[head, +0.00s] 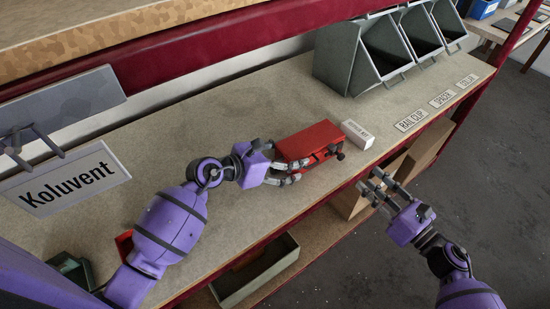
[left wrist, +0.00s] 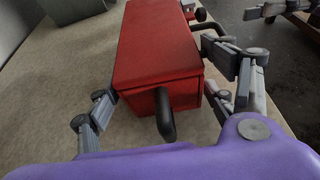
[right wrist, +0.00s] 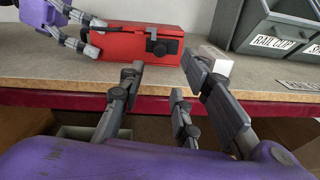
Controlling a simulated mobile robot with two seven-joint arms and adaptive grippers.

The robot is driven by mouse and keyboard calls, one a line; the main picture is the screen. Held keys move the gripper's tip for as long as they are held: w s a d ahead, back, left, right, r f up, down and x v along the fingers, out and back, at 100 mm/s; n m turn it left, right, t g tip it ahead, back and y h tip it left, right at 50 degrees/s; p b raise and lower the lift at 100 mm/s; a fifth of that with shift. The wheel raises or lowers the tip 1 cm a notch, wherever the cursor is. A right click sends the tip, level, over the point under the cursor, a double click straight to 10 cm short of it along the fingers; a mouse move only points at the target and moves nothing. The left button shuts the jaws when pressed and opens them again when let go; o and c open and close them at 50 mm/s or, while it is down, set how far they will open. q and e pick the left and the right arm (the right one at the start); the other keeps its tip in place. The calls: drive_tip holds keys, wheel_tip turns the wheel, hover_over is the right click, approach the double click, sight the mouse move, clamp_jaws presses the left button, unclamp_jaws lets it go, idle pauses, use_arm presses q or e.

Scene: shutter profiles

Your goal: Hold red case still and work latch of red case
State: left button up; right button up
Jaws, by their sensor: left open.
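The red case (head: 308,140) lies on the beige worktop near its front edge. A dark latch (right wrist: 160,46) is on its front face, and a dark handle (left wrist: 165,114) shows on its near end in the left wrist view. My left gripper (head: 282,166) is at the left end of the case, open, with fingers on either side of it; I cannot tell whether they touch. My right gripper (head: 375,183) is open and empty, in front of the worktop edge and to the right of the case. In the right wrist view its spread fingers (right wrist: 162,80) point toward the case, apart from it.
A small white box (head: 357,134) stands just right of the case. Grey bins (head: 345,60) stand at the back, and labels (head: 411,120) lie along the right. A lower shelf holds a green tray (head: 257,270) and cardboard boxes. A Koluvent sign (head: 68,180) is at left.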

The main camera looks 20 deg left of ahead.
use_arm(q)
drive_tip(key=shift+w+d+f, duration=0.25)
drive_tip(key=shift+w+d, duration=0.2)
